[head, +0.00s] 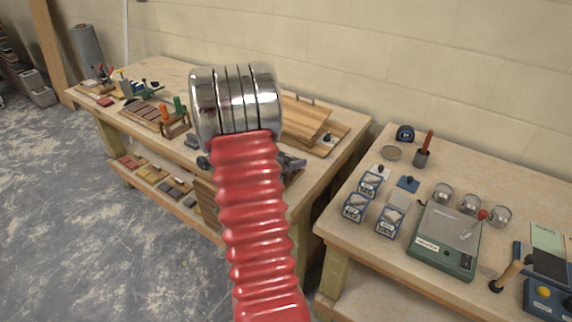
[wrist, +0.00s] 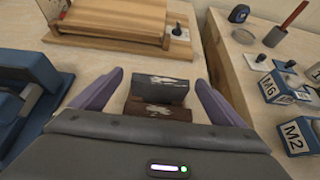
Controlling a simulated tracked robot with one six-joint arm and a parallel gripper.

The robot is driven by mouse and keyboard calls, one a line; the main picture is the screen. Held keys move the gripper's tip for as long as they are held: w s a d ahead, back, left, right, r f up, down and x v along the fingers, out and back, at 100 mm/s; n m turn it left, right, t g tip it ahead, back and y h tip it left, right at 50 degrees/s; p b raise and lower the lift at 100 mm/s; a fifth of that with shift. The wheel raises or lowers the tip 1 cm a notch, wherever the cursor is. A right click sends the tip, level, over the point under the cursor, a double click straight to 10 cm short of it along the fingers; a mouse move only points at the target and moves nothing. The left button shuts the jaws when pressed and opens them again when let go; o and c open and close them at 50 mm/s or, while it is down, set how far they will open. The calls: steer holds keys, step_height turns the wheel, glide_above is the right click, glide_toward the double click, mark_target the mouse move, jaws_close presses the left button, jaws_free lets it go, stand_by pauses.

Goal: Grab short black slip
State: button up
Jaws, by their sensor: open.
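A short, dark grey to black block (wrist: 160,88) with pale smears on top, likely the black slip, lies on the bench in the wrist view. A dark brown block (wrist: 152,117) with a pale smear lies against its near side; I cannot tell whether they touch. My gripper (wrist: 158,77) is open, with one purple finger to the left and one to the right of the black block. I see no contact between fingers and block. In the head view my arm hides the black block and most of my gripper.
A wooden board assembly (wrist: 110,22) stands beyond the blocks, and a blue tool (wrist: 28,75) is close on the left. A gap separates this bench from the right bench (head: 345,205), which holds blue-white boxes (head: 356,207) and a green scale (head: 445,240).

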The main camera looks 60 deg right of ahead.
steer(key=shift+c, duration=0.2)
steer(key=c, duration=1.2)
